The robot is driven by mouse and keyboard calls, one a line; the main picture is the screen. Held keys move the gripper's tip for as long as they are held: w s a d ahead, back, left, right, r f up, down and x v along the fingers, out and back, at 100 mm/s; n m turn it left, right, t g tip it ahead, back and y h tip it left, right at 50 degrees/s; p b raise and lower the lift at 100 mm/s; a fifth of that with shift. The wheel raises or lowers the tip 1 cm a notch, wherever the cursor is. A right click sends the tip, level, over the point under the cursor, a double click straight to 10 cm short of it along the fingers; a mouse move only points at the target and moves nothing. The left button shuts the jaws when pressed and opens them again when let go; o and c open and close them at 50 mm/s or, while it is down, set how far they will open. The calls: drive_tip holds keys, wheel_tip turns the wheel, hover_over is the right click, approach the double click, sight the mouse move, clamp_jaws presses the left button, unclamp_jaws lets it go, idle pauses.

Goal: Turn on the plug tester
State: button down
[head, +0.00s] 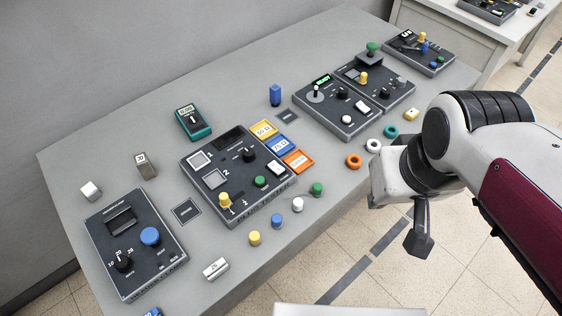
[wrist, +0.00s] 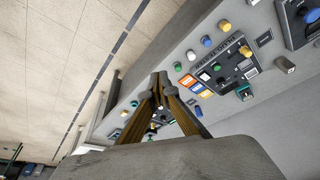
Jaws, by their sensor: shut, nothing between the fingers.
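The plug tester (head: 213,143) is a dark grey box with a slanted top in the middle of the table. Its display window (head: 229,138) is dark.
Yellow, blue, white and green caps (head: 277,221) line the front edge. Coloured ohm-marked trays (head: 281,146) adjoin the tester. Another panel (head: 136,245) stands left; panels with a lit green display (head: 322,80) stand right. A teal meter (head: 193,122) lies behind. Rings (head: 354,161) lie nearest my arm.

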drive_tip(key=w+a+f+n+g, duration=0.1)
drive_tip(key=w+a+f+n, duration=0.2)
drive_tip(key=w+a, duration=0.5)
drive_tip(key=w+a+f+n+y, duration=0.1)
drive_tip(key=w+a+n, duration=0.3)
drive_tip(key=w+a, duration=0.4)
drive_tip(key=w+f, duration=0.1)
drive_tip(key=w, duration=0.2)
drive_tip(key=shift+w+a+f+n+g, duration=0.15)
drive_tip(key=shift+a+f+n+g, duration=0.15)
drive_tip(key=shift+f+g, duration=0.1)
drive_tip(key=shift+f, duration=0.1)
hover_over(279, 169)
drive_tip(key=f, duration=1.1)
drive_tip(key=shift+s+d+f, duration=0.2)
drive_tip(key=shift+s+f, duration=0.05)
drive_tip(key=shift+f, duration=0.1)
drive_tip(key=shift+d+f, duration=0.1)
drive_tip(key=shift+f, duration=0.8)
